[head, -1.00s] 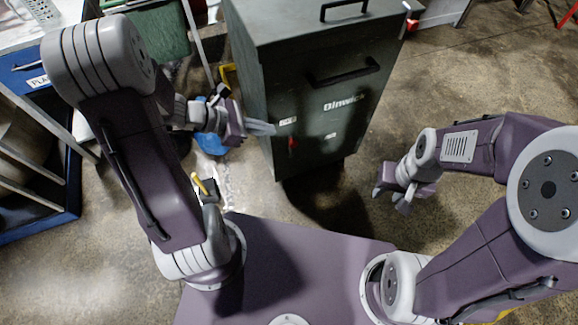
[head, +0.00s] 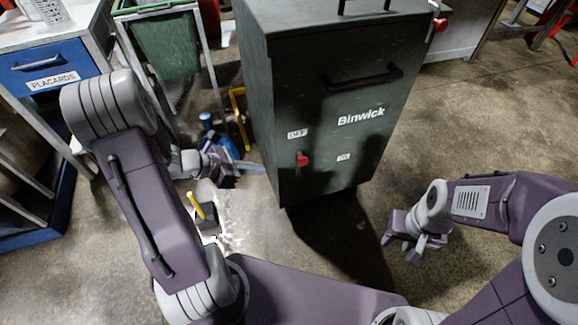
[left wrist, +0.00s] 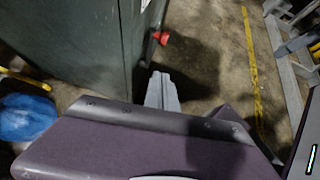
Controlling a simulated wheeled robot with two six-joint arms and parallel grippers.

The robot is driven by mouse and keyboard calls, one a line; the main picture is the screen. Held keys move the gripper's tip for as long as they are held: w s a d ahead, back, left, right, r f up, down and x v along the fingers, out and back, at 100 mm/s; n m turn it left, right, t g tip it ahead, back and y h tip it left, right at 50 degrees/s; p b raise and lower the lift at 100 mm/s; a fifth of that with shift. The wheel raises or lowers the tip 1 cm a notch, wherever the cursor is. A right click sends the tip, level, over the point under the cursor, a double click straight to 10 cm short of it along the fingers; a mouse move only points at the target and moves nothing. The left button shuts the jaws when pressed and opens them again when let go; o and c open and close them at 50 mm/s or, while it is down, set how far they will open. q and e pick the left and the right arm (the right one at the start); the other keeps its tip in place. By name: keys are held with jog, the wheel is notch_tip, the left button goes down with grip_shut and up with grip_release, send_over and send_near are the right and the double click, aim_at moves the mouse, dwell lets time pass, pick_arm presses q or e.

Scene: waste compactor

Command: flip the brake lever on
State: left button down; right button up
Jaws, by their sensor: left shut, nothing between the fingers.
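The dark green Binwick compactor (head: 335,110) stands ahead in the head view. A small red lever (head: 302,158), which looks like the brake lever, is low on the left of its front face, with small white labels above and to its right. The red lever also shows in the left wrist view (left wrist: 160,38), beyond the fingertips. My left gripper (head: 252,169) is shut and empty, just left of the lever and slightly lower in the picture, apart from it. Its closed fingers show in the left wrist view (left wrist: 162,90). My right gripper (head: 400,250) is open and empty, over the floor at right.
A yellow-handled device (head: 198,207) is below my left gripper in the picture. A blue object (head: 221,140) and a yellow frame (head: 240,118) are left of the compactor. A blue placards cabinet (head: 55,72) and green bin (head: 168,42) stand at left.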

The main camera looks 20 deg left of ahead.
pick_arm(q)
jog(key=w+d+f+b, duration=0.4)
jog(key=w+d, duration=0.3)
jog(key=d, duration=0.1)
jog(key=shift+f+b, duration=0.15)
jog(key=shift+b, duration=0.25)
